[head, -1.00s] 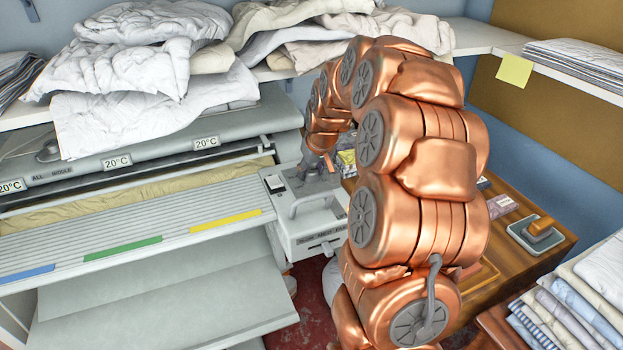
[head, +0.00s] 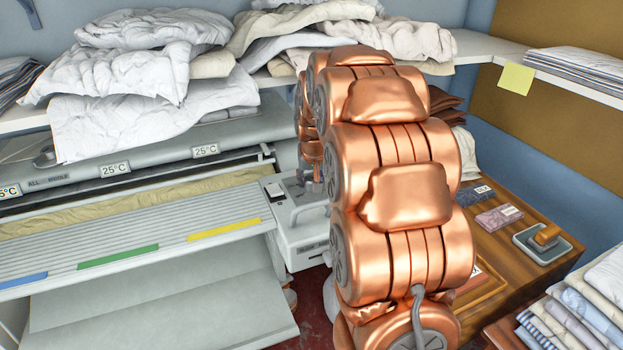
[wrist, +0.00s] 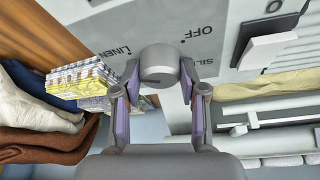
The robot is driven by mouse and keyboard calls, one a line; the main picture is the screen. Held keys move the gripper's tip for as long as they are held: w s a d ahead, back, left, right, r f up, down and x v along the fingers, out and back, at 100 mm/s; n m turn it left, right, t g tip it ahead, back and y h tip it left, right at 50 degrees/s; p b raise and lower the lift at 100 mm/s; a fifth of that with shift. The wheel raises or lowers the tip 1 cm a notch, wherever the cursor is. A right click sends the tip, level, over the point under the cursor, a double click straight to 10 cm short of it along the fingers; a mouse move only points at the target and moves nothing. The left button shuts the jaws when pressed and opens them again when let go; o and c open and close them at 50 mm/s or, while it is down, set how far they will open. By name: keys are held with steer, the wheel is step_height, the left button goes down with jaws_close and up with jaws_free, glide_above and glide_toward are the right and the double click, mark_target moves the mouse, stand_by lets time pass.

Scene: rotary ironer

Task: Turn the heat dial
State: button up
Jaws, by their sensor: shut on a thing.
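The heat dial (wrist: 160,62) is a grey round knob on a light panel in the wrist view. The panel (wrist: 222,38) has the words OFF, SILK and LINEN printed around the dial. My gripper (wrist: 160,75) is shut on the dial, with one purple-padded finger on each side. In the head view the ironer's control box (head: 296,232) stands at the right end of the machine. My copper-coloured arm covers part of it, and the dial cannot be made out there. The temperature displays (head: 206,150) on the ironer read 25°C.
A white rocker switch (wrist: 275,48) is beside the dial. A patterned stack (wrist: 82,82) and folded brown cloth (wrist: 40,142) lie left in the wrist view. Bedding (head: 150,85) fills the shelf above the ironer. A wooden cabinet (head: 510,258) stands right of my arm.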

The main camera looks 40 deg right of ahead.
steer(key=o, duration=1.1)
steer(key=shift+o, duration=0.2)
steer(key=v, duration=1.2)
steer(key=shift+a, duration=0.1)
